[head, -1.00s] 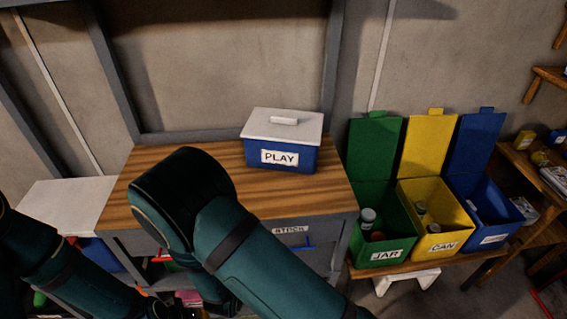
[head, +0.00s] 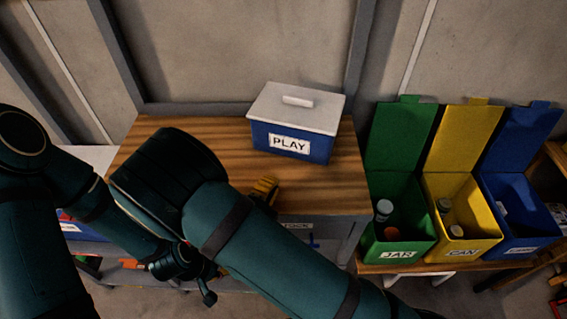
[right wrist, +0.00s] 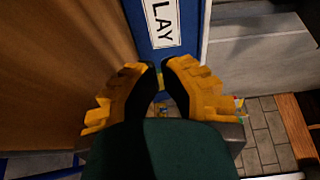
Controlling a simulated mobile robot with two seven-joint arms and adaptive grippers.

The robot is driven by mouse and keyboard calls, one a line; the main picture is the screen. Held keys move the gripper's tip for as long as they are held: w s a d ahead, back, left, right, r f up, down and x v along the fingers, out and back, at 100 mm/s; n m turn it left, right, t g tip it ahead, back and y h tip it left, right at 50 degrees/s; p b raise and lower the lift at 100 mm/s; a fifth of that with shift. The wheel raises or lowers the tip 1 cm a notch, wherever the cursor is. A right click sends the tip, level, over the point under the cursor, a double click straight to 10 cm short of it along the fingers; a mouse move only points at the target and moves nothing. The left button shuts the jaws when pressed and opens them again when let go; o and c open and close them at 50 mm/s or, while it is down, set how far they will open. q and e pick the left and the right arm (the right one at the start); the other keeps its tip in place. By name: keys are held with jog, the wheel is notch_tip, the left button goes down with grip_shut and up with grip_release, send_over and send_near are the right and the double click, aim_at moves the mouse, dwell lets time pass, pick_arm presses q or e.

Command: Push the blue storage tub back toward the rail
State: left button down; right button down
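The blue storage tub (head: 325,148) with a grey-white lid (head: 320,108) and a PLAY label stands upright on the wooden bench top (head: 345,190). Its front also shows in the right wrist view (right wrist: 148,50). My right gripper's yellow finger (head: 265,190) shows in front of the tub, near the bench's front edge, apart from it in the head view. In the right wrist view my right gripper (right wrist: 161,68) has its fingertips almost together, with nothing held, pointing at the tub's front. My left gripper (head: 205,275) is low in front of the bench, mostly hidden by my right arm.
A grey rail (head: 230,107) runs along the wall behind the bench. Open green (head: 397,230), yellow (head: 470,240) and blue (head: 525,245) bins stand to the right. Bare bench top lies left of the tub, with a strip behind it.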

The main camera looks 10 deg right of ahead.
aim_at(295, 147)
jog(key=x, duration=1.3)
jog(key=shift+w, duration=0.1)
jog(key=shift+w+d+f+b, duration=0.1)
jog(key=shift+w+d+b, duration=0.15)
jog(key=shift+d+b, duration=0.1)
jog(key=shift+w+d+b, duration=0.4)
jog(key=shift+d+b, duration=0.05)
jog(key=shift+b, duration=0.1)
jog(key=shift+w+a, duration=0.1)
jog(key=shift+w, duration=0.3)
jog(key=shift+s, duration=0.15)
